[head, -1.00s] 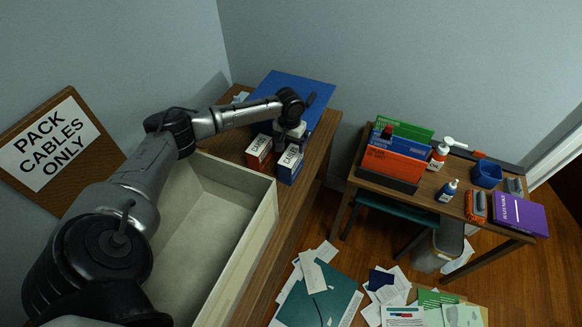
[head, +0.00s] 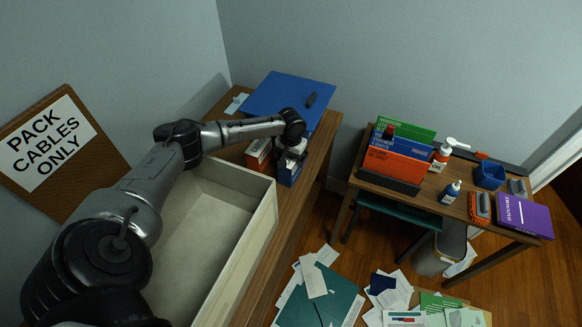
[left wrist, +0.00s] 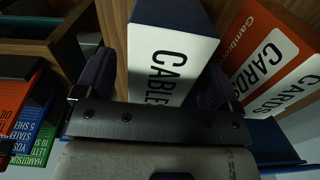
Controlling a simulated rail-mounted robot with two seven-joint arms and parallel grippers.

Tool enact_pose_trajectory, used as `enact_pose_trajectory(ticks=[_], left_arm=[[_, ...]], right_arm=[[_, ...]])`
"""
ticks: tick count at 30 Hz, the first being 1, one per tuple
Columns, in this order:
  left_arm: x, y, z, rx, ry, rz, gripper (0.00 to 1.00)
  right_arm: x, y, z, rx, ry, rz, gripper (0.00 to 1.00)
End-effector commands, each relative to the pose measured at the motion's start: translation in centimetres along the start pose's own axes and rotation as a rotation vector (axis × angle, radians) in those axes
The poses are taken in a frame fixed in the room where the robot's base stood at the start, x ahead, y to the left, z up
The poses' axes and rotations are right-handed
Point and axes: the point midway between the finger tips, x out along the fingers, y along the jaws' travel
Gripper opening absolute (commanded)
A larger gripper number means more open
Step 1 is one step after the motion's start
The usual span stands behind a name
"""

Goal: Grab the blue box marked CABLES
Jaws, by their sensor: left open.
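The blue box marked CABLES (head: 288,174) stands on the wooden desk beside the red-orange box (head: 257,155). In the left wrist view its white CABLES label (left wrist: 170,62) faces the camera, and the blue side shows above it. My left gripper (head: 292,150) is over the box in the head view and hides its top. In the left wrist view the left gripper (left wrist: 158,85) is open, with its dark fingers on either side of the box. Whether they touch it, I cannot tell. The right gripper is not in view.
The CARDS box (left wrist: 275,60) is close beside the right finger in the wrist view. An open, empty pale crate (head: 262,225) is in front. A blue folder (head: 275,92) lies behind. A second table (head: 425,205) holds books and bottles; papers lie on the floor.

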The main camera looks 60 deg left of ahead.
Motion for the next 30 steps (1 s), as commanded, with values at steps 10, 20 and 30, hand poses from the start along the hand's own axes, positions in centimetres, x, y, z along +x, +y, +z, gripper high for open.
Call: enact_pose_trajectory(ticks=[10,20,30], left_arm=[[-0.06,-0.02,0.01,0.000,0.000,0.000,0.61],[-0.06,-0.02,0.01,0.000,0.000,0.000,0.30],[-0.15,-0.02,-0.02,-0.001,0.000,0.000,0.17]], right_arm=[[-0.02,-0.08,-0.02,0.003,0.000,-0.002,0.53],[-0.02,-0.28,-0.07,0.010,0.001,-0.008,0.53],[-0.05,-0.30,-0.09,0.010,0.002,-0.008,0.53]])
